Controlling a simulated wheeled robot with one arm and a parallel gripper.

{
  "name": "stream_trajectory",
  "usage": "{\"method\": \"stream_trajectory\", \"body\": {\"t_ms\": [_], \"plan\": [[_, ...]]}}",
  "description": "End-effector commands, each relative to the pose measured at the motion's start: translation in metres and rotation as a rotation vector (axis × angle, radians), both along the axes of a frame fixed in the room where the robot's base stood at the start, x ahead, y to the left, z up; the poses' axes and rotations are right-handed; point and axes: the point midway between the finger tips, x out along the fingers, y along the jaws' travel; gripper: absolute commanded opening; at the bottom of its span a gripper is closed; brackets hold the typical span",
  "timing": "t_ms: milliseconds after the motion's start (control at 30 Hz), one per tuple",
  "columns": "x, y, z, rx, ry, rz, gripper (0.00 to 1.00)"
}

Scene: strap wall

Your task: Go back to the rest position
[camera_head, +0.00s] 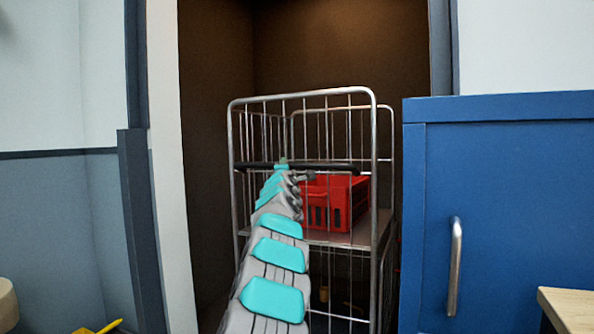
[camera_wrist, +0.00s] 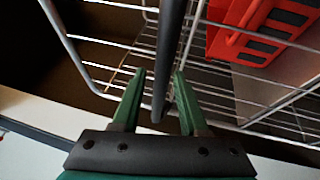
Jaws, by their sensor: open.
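My arm reaches forward to a wire roll cage (camera_head: 305,97). My gripper (camera_head: 283,161) is at the cage's front, at a dark horizontal strap or bar (camera_head: 335,168) that crosses it. In the wrist view my gripper (camera_wrist: 160,74) has two green fingers standing apart. The dark bar (camera_wrist: 171,50) runs between them, and I cannot tell whether either finger touches it. Nothing is clamped.
A red crate (camera_head: 333,203) sits on the cage's shelf, behind the wires. A blue cabinet (camera_head: 508,205) with a metal handle stands close on the right. A wooden surface (camera_head: 572,308) juts in at lower right. A white door post (camera_head: 168,150) is on the left.

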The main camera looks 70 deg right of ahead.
Motion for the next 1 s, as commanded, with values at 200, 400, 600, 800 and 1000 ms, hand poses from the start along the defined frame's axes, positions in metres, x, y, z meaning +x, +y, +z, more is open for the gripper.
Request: {"method": "stream_trajectory", "body": {"t_ms": [200,400,600,800,1000], "plan": [[0.001,0.002,0.001,-0.001,0.001,0.001,0.43],[0.001,0.002,0.001,-0.001,0.001,0.001,0.43],[0.001,0.002,0.002,-0.001,0.0,0.001,0.43],[0.026,0.02,-0.002,0.059,-0.036,0.044,0.43],[0.107,0.099,-0.035,0.307,-0.127,0.175,0.43]]}}
